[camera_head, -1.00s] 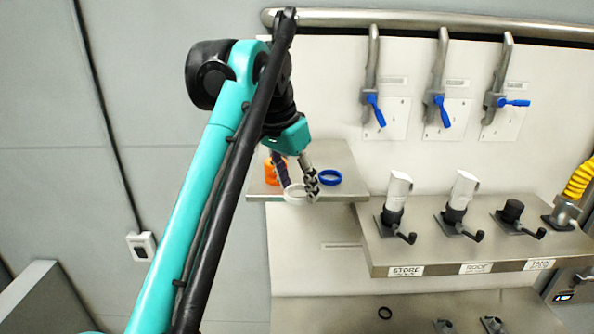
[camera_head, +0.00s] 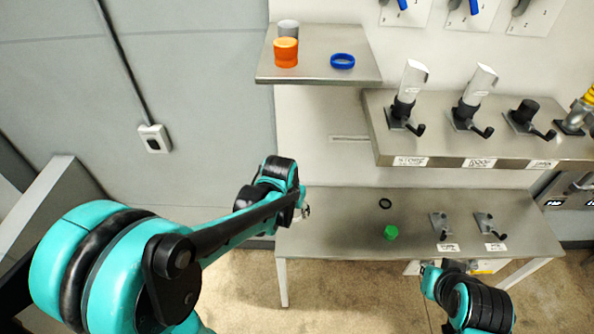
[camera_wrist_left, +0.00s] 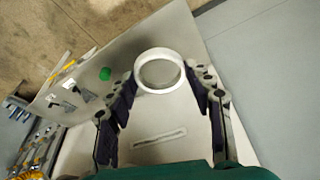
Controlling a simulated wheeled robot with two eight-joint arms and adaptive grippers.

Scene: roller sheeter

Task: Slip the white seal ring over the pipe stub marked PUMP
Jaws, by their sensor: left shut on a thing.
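The white seal ring (camera_wrist_left: 160,52) is held between the fingers of my left gripper (camera_wrist_left: 161,80) in the left wrist view. In the head view the left gripper (camera_head: 304,208) is at the left end of the lower table; the ring is hardly visible there. Two small grey pipe stubs with hooked handles, the left stub (camera_head: 439,222) and the right stub (camera_head: 485,221), stand on that table, well right of the ring. Their labels are too small to read, so I cannot tell which says PUMP. My right arm shows at lower right; its fingers cannot be made out.
A green cap (camera_head: 391,232) and a black ring (camera_head: 385,203) lie on the lower table (camera_head: 335,235), left of the stubs. The upper-left shelf (camera_head: 310,70) bears an orange cup (camera_head: 286,53) and a blue ring (camera_head: 342,61). The middle shelf (camera_head: 384,115) overhangs behind with taller fittings.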

